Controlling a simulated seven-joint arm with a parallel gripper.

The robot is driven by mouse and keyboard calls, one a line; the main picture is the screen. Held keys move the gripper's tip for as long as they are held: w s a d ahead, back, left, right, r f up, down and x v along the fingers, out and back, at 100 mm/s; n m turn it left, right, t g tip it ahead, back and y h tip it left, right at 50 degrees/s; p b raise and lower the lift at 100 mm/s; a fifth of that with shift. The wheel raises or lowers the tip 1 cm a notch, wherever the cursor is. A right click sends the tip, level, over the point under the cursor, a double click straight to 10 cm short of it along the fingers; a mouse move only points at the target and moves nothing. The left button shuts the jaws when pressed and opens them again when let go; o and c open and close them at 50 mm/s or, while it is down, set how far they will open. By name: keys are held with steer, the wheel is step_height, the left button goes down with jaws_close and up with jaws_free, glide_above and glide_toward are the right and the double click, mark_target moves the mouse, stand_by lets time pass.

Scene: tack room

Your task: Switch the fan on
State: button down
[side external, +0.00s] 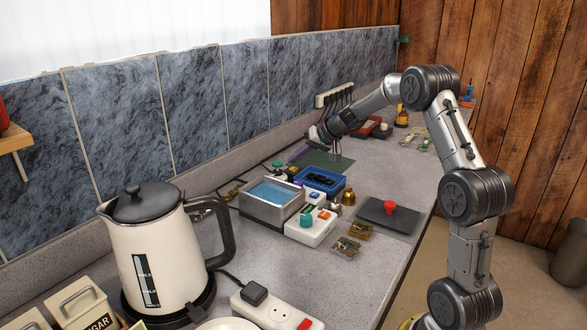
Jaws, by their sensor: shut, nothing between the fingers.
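I cannot make out a fan in the side external view, and no switch is clearly marked as the fan's. My gripper (337,155) points down over a green mat (328,162) at the middle back of the counter. Its thin fingers are close together and hold nothing. I cannot tell whether the tips touch the mat. Possible controls stand nearer the camera: a white box with a teal knob (306,220), a red knob (389,206) on a dark plate, and a white power strip (268,311) with a red switch (305,324).
A grey tray with blue contents (271,215) and a blue tray (338,184) stand between the mat and a large kettle (150,245). A wall socket strip (334,95) with several hanging cords is behind my gripper.

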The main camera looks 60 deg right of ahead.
steer(key=shift+f, duration=0.2)
steer(key=shift+f, duration=0.25)
steer(key=shift+f, duration=0.25)
stand_by(0.7)
steer(key=shift+r, duration=0.65)
steer(key=shift+r, duration=0.15)
steer(key=shift+r, duration=2.9)
